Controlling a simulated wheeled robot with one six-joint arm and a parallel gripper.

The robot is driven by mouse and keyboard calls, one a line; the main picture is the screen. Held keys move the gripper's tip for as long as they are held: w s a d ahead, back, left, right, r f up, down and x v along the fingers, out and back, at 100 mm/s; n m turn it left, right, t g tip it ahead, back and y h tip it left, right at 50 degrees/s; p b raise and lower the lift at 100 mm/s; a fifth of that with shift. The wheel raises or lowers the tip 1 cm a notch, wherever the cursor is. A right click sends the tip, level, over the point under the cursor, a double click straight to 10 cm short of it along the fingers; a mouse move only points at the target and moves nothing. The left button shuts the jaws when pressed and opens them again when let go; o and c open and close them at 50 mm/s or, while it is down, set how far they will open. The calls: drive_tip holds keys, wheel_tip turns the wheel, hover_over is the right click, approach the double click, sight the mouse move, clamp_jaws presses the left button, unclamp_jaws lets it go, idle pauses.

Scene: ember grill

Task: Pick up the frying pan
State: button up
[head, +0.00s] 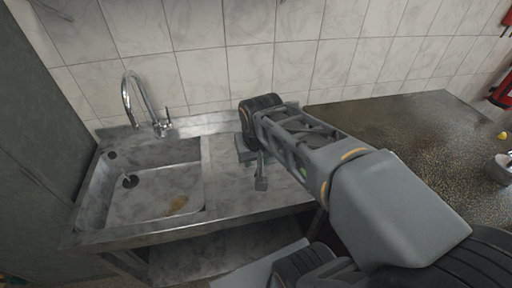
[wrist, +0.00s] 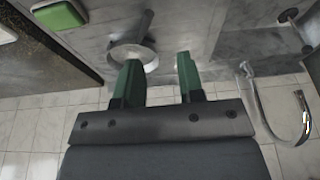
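A round, pale metal pan with a handle, seemingly the frying pan (wrist: 146,54), shows in the wrist view on the grey steel surface, partly covered by the left finger. In the head view my gripper (head: 261,182) hangs over the steel counter right of the sink.
The steel sink (head: 150,185) with its tap (head: 160,128) is at left. A tiled wall (head: 215,75) stands behind. A dark counter (head: 420,125) is at right, with a metal bowl (head: 499,170) and a yellow item (head: 502,135). A green-and-white object (wrist: 60,14) shows in the wrist view.

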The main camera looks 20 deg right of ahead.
drive_tip(key=w+d+f+m+g+h+b, duration=0.1)
drive_tip(key=w+d+f+m+g, duration=0.2)
drive_tip(key=w, duration=0.4)
drive_tip(key=w+d+f+m+g+b, duration=0.1)
drive_tip(key=w+d+f+m+b, duration=0.1)
drive_tip(key=w+f, duration=0.35)
drive_tip(key=shift+m+g, duration=0.3)
drive_tip(key=f, duration=0.2)
drive_tip(key=d+f, duration=0.1)
drive_tip(key=f, duration=0.2)
drive_tip(key=d+f+p, duration=0.1)
drive_tip(key=f, duration=0.1)
drive_tip(key=shift+w+f, duration=0.25)
drive_tip(key=shift+w, duration=0.05)
drive_tip(key=shift+s+d+f+p, duration=0.15)
drive_tip(key=shift+s+f+p, duration=0.05)
drive_tip(key=shift+f, duration=0.8)
drive_tip(key=shift+s+d+f+p, duration=0.15)
drive_tip(key=shift+s+f+p, duration=0.1)
drive_tip(key=shift+f, duration=0.8)
drive_tip(key=shift+s+d+f+p, duration=0.15)
drive_tip(key=shift+f+p, duration=0.05)
drive_tip(key=shift+f, duration=0.8)
drive_tip(key=shift+c, duration=0.4)
clamp_jaws()
